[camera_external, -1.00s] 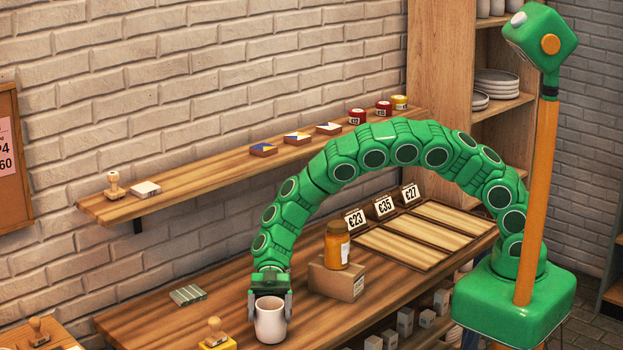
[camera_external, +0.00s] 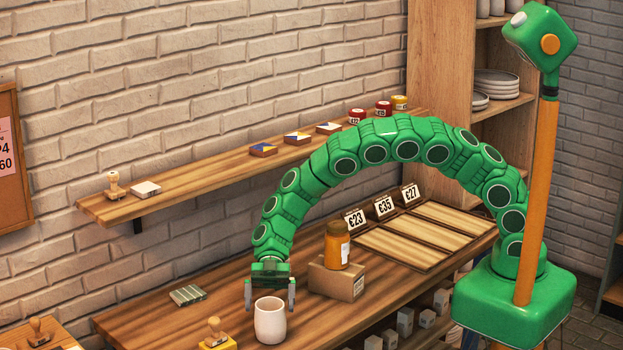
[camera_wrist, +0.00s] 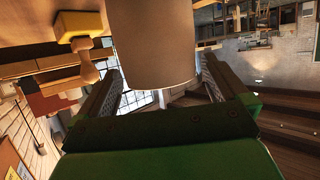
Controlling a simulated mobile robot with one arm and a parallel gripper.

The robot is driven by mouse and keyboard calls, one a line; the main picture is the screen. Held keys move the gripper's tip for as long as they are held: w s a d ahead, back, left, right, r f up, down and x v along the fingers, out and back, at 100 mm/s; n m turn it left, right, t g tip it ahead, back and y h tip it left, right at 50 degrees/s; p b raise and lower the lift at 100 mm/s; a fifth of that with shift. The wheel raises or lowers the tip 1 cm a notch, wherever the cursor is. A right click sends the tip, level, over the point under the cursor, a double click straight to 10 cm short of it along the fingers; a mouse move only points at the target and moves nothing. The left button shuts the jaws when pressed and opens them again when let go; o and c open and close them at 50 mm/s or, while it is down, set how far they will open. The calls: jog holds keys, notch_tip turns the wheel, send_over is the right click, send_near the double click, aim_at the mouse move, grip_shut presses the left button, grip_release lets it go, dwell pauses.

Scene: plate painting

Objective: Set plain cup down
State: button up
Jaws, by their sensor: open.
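The plain cup (camera_external: 270,322) is off-white and stands upright on the wooden table (camera_external: 150,322), near its front edge. My gripper (camera_external: 270,296) is open just above and behind the cup, with one finger to each side. In the wrist view the cup (camera_wrist: 151,45) fills the top middle, beyond the open fingers of my gripper (camera_wrist: 160,85). The fingers look clear of the cup's sides.
A stamp on a yellow pad (camera_external: 217,335) stands left of the cup. A cardboard box (camera_external: 337,282) with an orange jar (camera_external: 337,246) on it stands to the right. A green striped block (camera_external: 188,295) lies behind left. A price-tagged tray (camera_external: 400,250) lies farther right.

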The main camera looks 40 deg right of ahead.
jog(key=shift+v, duration=2.15)
